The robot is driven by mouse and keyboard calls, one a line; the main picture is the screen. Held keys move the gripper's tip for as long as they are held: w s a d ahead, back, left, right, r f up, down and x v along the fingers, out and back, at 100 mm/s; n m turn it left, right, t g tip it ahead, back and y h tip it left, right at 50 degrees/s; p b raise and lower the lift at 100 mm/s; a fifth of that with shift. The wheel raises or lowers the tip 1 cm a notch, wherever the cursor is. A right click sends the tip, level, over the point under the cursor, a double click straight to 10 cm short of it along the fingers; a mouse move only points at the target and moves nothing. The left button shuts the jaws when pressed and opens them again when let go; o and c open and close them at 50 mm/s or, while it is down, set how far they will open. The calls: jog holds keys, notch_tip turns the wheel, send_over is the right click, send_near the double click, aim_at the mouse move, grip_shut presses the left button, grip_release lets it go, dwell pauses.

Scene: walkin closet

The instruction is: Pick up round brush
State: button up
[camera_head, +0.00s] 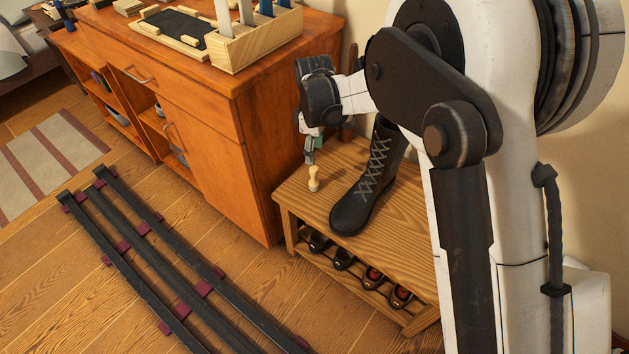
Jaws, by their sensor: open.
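The round brush (314,180) is a small pale wooden piece with a narrow waist. It stands on the left part of the slatted wooden bench (418,245), near the bench's back left edge and left of a black boot. My gripper (309,157) reaches down over the bench, with its fingertips close to the top of the brush. My gripper is open and appears empty. The fingers are small here, and I cannot tell whether they touch the brush or are slightly apart from it.
A tall black lace-up boot (368,190) stands on the bench right of the brush. Several shoes (372,277) sit on the shelf below. An orange wooden cabinet (205,130) stands left of the bench, with a wooden holder (255,45) on top. Dark rails (150,255) cross the floor.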

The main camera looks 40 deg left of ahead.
aim_at(313, 167)
jog(key=f+b, duration=0.1)
jog(key=f, duration=0.3)
jog(key=f+b, duration=0.2)
jog(key=f, duration=0.2)
jog(key=shift+s+f, duration=0.2)
jog(key=shift+f, duration=0.05)
grip_shut()
jog(key=shift+r, duration=0.1)
